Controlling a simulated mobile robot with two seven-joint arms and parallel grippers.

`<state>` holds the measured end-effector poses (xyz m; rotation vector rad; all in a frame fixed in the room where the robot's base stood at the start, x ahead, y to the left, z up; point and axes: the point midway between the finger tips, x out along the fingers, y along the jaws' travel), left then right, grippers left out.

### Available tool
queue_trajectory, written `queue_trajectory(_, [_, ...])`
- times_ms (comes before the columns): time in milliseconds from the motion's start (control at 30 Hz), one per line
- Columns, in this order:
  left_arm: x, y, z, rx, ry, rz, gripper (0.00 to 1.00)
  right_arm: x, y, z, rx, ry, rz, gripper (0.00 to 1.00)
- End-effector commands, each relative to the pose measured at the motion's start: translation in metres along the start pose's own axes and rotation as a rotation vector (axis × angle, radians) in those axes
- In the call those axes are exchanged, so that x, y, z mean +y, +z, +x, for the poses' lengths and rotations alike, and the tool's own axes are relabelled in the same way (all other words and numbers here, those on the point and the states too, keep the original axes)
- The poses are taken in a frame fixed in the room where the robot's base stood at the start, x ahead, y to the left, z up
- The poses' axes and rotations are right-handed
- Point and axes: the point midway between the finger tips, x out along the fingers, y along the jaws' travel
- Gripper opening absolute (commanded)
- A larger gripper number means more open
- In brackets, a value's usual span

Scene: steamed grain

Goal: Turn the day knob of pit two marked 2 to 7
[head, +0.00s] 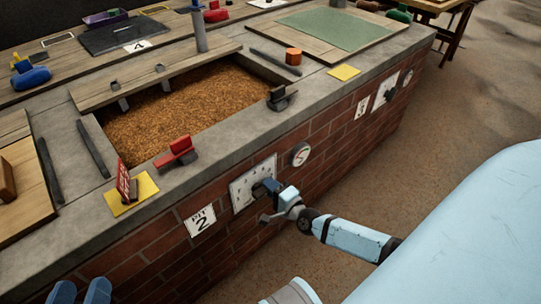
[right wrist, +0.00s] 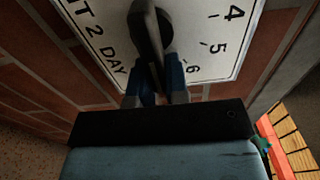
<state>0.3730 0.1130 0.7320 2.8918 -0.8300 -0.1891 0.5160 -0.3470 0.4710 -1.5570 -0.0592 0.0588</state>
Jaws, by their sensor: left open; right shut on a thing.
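The pit two day dial (head: 241,188) is a white plate on the brick front wall, beside a sign marked PIT 2 (head: 200,221). In the right wrist view its plate (right wrist: 205,55) reads "2 DAY" with 4, 5 and 6 visible; other marks are hidden. The dark day knob (right wrist: 150,30) stands at its middle. My right gripper (right wrist: 157,92) is shut on the knob's near end, blue fingers on either side. It also shows in the head view (head: 270,190). I cannot tell which number the knob points to. My left gripper (head: 80,291) is open and empty at the bottom left.
Above is an open pit of brown grain (head: 165,110). A red clip-like piece (head: 177,150) and a yellow card (head: 147,190) with a red stand lie on the ledge. A round gauge (head: 300,154) is right of the dial. Floor to the right is clear.

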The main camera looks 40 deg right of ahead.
Motion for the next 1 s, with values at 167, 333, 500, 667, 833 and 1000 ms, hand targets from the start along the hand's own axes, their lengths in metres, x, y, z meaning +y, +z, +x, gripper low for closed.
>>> queue_trajectory(167, [0.000, 0.001, 0.001, -0.001, 0.000, 0.002, 0.54, 0.004, 0.007, -0.003, -0.011, 0.010, 0.008, 0.00])
queue_trajectory(333, [-0.001, 0.003, 0.001, -0.004, -0.001, 0.002, 0.54, 0.004, 0.007, -0.003, -0.011, 0.009, 0.008, 0.24])
queue_trajectory(500, [-0.001, 0.003, 0.001, -0.004, -0.001, 0.002, 0.54, 0.002, 0.006, -0.002, -0.008, 0.006, 0.006, 0.40])
queue_trajectory(667, [-0.001, 0.002, 0.001, -0.004, -0.001, 0.002, 0.54, 0.001, 0.004, -0.002, -0.006, 0.004, 0.004, 0.40])
queue_trajectory(833, [0.000, -0.002, 0.001, -0.006, 0.002, -0.006, 0.54, 0.001, 0.003, -0.014, -0.006, 0.006, 0.003, 0.40])
queue_trajectory(1000, [0.004, -0.009, -0.002, -0.016, 0.001, -0.038, 0.54, -0.001, 0.003, -0.048, -0.006, 0.008, 0.002, 0.40])
